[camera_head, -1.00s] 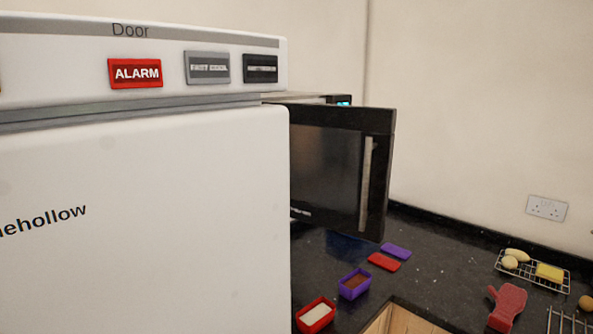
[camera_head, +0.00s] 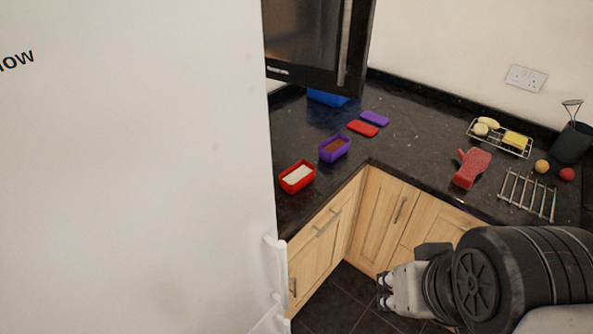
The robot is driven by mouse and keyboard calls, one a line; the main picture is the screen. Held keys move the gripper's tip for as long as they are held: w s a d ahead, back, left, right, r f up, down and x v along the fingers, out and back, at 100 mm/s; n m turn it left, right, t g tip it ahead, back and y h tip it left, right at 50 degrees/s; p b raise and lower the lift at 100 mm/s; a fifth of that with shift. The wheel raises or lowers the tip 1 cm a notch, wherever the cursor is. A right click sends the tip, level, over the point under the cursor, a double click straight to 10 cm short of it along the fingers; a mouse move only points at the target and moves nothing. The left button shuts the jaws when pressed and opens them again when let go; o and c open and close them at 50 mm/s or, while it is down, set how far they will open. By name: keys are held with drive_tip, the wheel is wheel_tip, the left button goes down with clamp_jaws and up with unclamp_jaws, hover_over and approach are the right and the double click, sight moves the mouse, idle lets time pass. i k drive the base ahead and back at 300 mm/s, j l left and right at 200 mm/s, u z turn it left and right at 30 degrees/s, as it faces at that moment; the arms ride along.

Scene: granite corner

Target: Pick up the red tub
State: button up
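The red tub (camera_head: 297,188) stands upright on the dark countertop, near its front edge and close to the fridge side. It is open on top and holds something pale. A flat red lid (camera_head: 362,129) lies farther back on the counter. My gripper (camera_head: 383,291) is at the lower right, low in front of the cabinets, to the right of and well apart from the tub. Its fingers are small and partly seen, so I cannot tell how far they are apart. No held object shows.
A purple tub (camera_head: 335,148) with brown contents stands behind the red one, near a purple lid (camera_head: 375,118). The white fridge (camera_head: 130,180) borders the left.

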sight(298, 176)
drive_tip(key=i+l+u, duration=0.15)
drive_tip(key=u, duration=0.3)
drive_tip(key=i+l+u, duration=0.15)
drive_tip(key=u, duration=0.25)
drive_tip(key=i+l, duration=0.15)
drive_tip(key=l, duration=0.2)
drive_tip(key=i+l+u, duration=0.15)
drive_tip(key=l, duration=0.15)
drive_tip(key=i+l, duration=0.1)
drive_tip(key=l, duration=0.25)
drive_tip(key=i+l+u, duration=0.1)
drive_tip(key=l, duration=0.25)
drive_tip(key=i+l+u, duration=0.1)
drive_tip(key=l, duration=0.25)
drive_tip(key=i, duration=0.05)
